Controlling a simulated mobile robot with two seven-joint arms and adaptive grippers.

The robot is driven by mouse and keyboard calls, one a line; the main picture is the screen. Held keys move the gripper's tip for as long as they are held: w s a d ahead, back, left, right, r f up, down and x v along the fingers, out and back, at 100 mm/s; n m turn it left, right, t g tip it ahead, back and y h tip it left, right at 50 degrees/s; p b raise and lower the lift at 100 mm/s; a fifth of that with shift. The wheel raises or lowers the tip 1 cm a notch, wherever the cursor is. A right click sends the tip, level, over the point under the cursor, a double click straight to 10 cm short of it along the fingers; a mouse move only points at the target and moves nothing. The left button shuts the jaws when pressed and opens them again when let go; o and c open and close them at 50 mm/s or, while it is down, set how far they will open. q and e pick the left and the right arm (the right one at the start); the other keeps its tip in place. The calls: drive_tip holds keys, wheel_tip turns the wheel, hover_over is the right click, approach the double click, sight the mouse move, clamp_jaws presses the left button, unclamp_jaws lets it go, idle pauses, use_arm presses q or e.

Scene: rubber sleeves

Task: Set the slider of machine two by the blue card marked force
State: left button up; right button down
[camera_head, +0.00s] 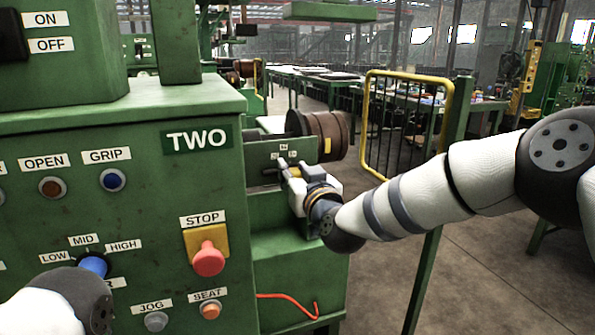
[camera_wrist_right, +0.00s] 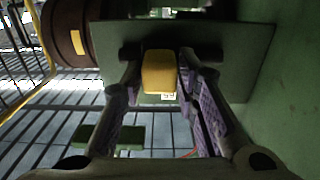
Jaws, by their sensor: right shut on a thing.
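Machine TWO (camera_head: 120,130) is a green cabinet filling the left of the head view. On its right side a green scale plate (camera_head: 262,158) carries small white labels too small to read surely. My right gripper (camera_head: 285,172) is at this plate, its arm coming from the right. In the right wrist view a yellow slider knob (camera_wrist_right: 159,76) sits between the fingers (camera_wrist_right: 160,66), which are shut on it. In the head view the gripper hides the knob. My left arm shows at the lower left, but its gripper does not. I see no blue card marked force.
The machine's front has a red STOP button (camera_head: 208,259), a blue LOW-MID-HIGH knob (camera_head: 95,264) beside my left arm, and OPEN, GRIP, JOG and SEAT buttons. A brown roller (camera_head: 328,135) stands behind the plate. A yellow-framed guard (camera_head: 408,75) stands right of it.

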drive_tip(key=shift+s+a, duration=0.2)
drive_tip(key=shift+a, duration=0.4)
use_arm(q)
drive_tip(key=shift+a, duration=0.25)
use_arm(e)
drive_tip(key=c, duration=1.4)
unclamp_jaws()
drive_tip(key=shift+d, duration=0.1)
drive_tip(key=shift+s, duration=0.1)
drive_tip(key=v, duration=1.2)
drive_tip(key=shift+f, duration=0.1)
